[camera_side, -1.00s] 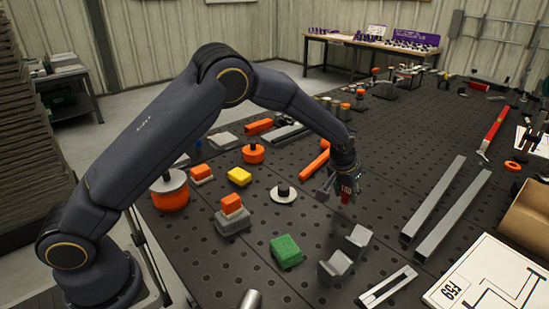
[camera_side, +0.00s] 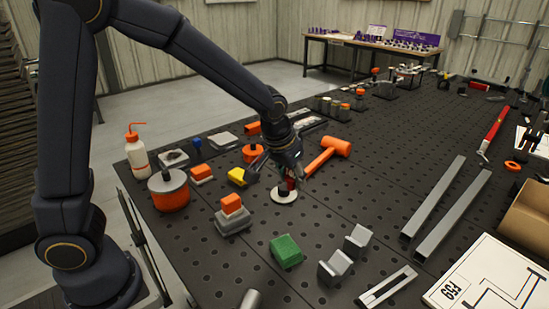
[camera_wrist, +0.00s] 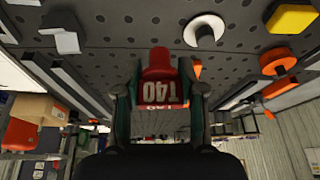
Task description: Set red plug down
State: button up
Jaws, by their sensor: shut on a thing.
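The red plug (camera_wrist: 158,64), marked with white "T40" lettering, is between the two fingers of my gripper (camera_wrist: 160,88) in the wrist view. In the side view a small red part of the plug (camera_side: 291,183) shows at the end of my gripper (camera_side: 290,178). My gripper is shut on the plug and points down, low over the perforated table. A white disc (camera_side: 284,197) lies behind or below it in the side view, partly hidden.
An orange mallet (camera_side: 326,156) lies just right of my gripper. A yellow block (camera_side: 237,176) and an orange-topped block (camera_side: 231,205) are to the left. A green block (camera_side: 286,251) and a grey V-shaped block (camera_side: 336,266) are in front. Bare table lies between them.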

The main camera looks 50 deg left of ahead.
jog(key=s+a+n+g+y, duration=0.1)
jog(key=s+a+n, duration=0.35)
jog(key=a, duration=0.95)
jog(key=s+a+n+y, duration=0.1)
jog(key=s+a+n, duration=0.35)
jog(key=a, duration=0.85)
jog(key=m, duration=0.1)
send_near(226, 166)
jog(key=shift+w+a+f, duration=0.5)
jog(key=shift+a+f, duration=0.1)
jog(key=shift+f, duration=0.1)
jog(key=shift+w+a+f, duration=0.15)
jog(key=shift+w+f, duration=0.2)
jog(key=shift+f, duration=1.65)
jog(key=shift+f, duration=0.15)
jog(key=o, duration=1.1)
jog(key=shift+o, duration=0.2)
